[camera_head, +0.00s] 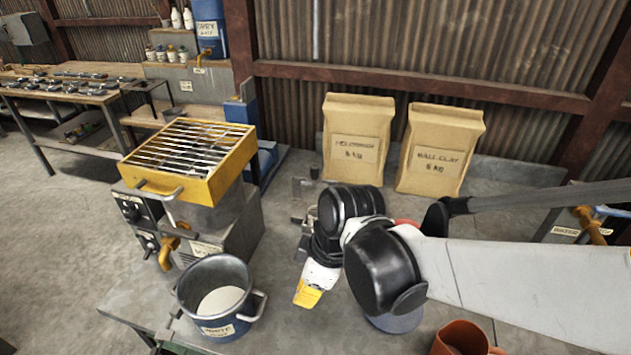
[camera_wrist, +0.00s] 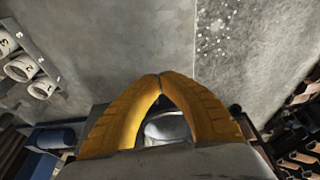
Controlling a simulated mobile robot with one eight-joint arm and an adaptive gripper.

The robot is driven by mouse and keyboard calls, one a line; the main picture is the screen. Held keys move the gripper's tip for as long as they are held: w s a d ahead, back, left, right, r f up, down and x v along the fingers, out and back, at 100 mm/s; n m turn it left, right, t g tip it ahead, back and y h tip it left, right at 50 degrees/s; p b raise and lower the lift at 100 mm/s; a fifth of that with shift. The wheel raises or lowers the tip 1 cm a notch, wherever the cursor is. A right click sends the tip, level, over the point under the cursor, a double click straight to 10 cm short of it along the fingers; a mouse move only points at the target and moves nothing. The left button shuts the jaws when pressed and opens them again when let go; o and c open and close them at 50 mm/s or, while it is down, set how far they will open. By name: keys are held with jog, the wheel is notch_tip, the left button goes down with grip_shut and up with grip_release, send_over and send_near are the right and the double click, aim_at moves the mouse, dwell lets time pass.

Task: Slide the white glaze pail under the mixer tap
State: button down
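The white glaze pail (camera_head: 218,327) is a dark blue pail with a label reading "WHITE", pale contents and side handles. It stands upright at the front left of the grey bench in the head view. A yellow tap (camera_head: 167,254) sticks out of the grey mixer unit, behind and left of the pail; the pail appears to stand forward and right of its outlet. My gripper (camera_head: 307,296) is right of the pail, apart from it. In the wrist view its yellow fingers (camera_wrist: 160,76) meet at their tips. A greyish rounded shape shows in the gap between them; I cannot tell what it is.
A yellow slatted box (camera_head: 190,158) sits on top of the mixer unit (camera_head: 232,240). Two paper clay bags (camera_head: 357,140) stand at the back of the bench. An orange-brown pot (camera_head: 461,338) is at the front right. Numbered white containers (camera_wrist: 22,67) show in the wrist view.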

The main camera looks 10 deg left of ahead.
jog(key=a+f+b, duration=0.1)
jog(key=a+f, duration=0.1)
jog(key=f, duration=0.1)
jog(key=a+f+b, duration=0.1)
jog(key=f+b, duration=0.1)
jog(key=f, duration=0.1)
jog(key=a+f+b, duration=0.1)
jog(key=a+f, duration=0.1)
jog(key=f, duration=0.1)
jog(key=shift+w+a+f+b, duration=0.15)
jog(key=shift+w+a+b, duration=0.1)
jog(key=shift+a+b, duration=0.1)
jog(key=shift+a, duration=0.55)
jog(key=a, duration=1.1)
jog(key=shift+w+a, duration=0.1)
jog(key=shift+w, duration=0.15)
